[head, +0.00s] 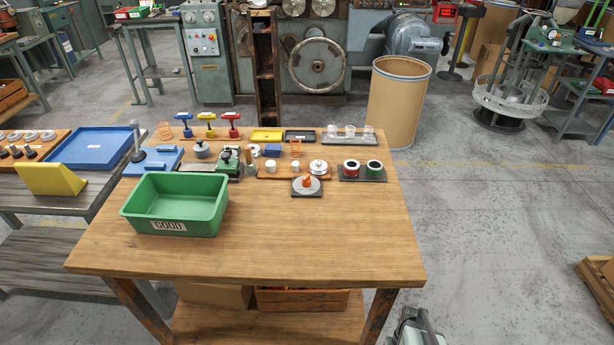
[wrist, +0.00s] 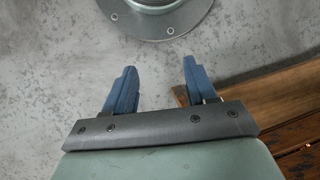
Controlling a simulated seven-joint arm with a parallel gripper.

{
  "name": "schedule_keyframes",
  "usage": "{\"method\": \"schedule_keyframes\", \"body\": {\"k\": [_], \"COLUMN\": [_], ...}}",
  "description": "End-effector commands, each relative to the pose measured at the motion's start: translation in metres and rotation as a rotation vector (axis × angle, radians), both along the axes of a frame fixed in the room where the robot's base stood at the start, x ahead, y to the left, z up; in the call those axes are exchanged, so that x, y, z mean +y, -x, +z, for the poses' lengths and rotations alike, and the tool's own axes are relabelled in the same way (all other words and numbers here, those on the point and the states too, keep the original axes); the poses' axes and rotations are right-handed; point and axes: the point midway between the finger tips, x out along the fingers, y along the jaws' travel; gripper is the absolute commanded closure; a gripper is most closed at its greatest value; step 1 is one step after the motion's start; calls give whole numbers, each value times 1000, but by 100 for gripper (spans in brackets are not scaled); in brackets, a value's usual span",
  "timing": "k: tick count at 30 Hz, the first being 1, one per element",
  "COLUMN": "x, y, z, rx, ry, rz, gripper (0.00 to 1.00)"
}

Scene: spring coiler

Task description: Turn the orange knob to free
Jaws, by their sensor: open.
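The orange knob (head: 307,182) stands on a round pale dial (head: 314,189) on a dark square plate, near the middle of the wooden workbench. The knob is small in the head view, and I cannot read any markings or tell which setting it points to. In the wrist view my gripper (wrist: 157,66) is open and empty, its two blue fingers apart over bare grey floor. The knob does not show in the wrist view. My gripper is well away from it, off the bench.
A green bin (head: 205,222) marked GOOD stands left of the knob. The bench front (head: 270,250) is clear.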

Motion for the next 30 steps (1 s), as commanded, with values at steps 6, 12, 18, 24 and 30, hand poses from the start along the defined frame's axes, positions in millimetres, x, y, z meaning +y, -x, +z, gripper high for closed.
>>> {"method": "schedule_keyframes", "body": {"k": [6, 12, 18, 24, 30], "x": [-55, -103, -151, -209, -270], "y": [-92, -163, -229, -297, -359], "z": [9, 32, 64, 113, 176], "rx": [-158, -287, -408, -540, -673], "ry": [72, 142, 212, 294, 383], "rz": [-27, -48, -68, -88, -110], "gripper": [44, 44, 44, 44, 44]}}
